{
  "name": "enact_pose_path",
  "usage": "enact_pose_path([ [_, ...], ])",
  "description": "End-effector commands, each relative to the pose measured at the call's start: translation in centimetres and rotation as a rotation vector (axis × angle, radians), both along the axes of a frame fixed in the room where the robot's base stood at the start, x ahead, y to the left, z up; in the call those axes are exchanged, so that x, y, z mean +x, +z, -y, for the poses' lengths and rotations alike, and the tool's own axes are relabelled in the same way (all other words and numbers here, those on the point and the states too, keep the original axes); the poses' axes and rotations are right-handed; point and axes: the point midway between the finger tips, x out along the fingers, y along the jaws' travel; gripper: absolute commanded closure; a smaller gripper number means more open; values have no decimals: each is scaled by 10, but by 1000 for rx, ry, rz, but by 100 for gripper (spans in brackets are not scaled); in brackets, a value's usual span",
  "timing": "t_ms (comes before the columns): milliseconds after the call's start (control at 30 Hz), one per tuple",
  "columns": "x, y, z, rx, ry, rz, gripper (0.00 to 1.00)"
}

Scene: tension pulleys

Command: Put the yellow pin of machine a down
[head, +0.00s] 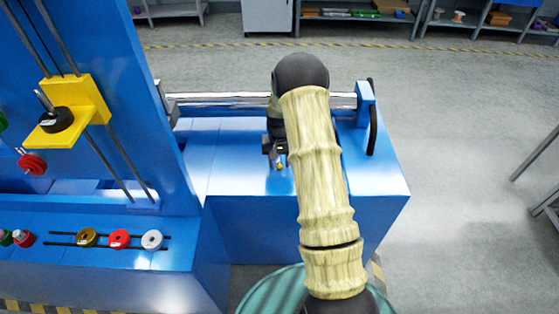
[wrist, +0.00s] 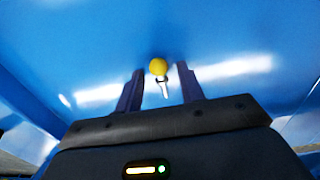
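The yellow pin has a round yellow head and a short metal shaft. In the wrist view the yellow pin (wrist: 158,67) shows between and just beyond my fingertips, with blue surface visible on both sides of it. In the head view the yellow pin (head: 281,166) appears as a small yellow spot against the blue machine top. My gripper (wrist: 160,77) is open, its two dark fingers apart and not touching the pin. In the head view my gripper (head: 275,152) is low over the blue top, partly hidden by my arm. I cannot tell whether the pin rests flat on the surface.
A blue machine bed (head: 370,175) lies under my gripper, with a metal rail (head: 225,99) behind it. A blue upright panel at left carries a yellow block (head: 88,100). Several coloured pulleys, including a red one (head: 119,239), sit at front left. Floor at right is clear.

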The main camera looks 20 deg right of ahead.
Motion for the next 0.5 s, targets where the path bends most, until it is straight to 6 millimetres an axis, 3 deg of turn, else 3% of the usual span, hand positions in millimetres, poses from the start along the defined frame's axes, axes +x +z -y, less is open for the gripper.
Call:
enact_pose_path([
  [267, 0, 3, 0, 0, 0, 1, 62],
  [500, 1, 29, 0, -1, 0, 4, 62],
])
